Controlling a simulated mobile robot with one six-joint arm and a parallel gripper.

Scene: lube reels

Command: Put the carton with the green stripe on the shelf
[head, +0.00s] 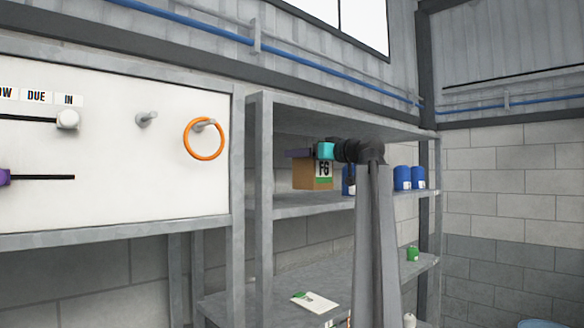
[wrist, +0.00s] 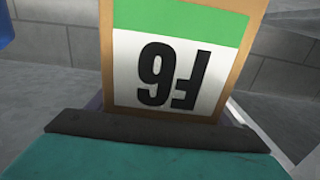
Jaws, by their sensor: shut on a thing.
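The carton (head: 306,174) is brown with a white label reading F6 and a green stripe. In the wrist view the carton (wrist: 175,63) fills the upper middle, with the label upside down and the green band above it. My gripper (head: 312,153) is shut on the carton at its top. The carton is in front of the upper bay of the grey shelf unit (head: 265,180), just above the height of the middle board (head: 300,205). I cannot tell whether its base touches that board. My arm hides part of the shelf.
Blue containers (head: 402,178) stand at the right of the middle board. A green container (head: 412,254) and a white card (head: 314,301) are on the lower board. A white panel (head: 110,150) with an orange ring (head: 188,143) hangs at the left.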

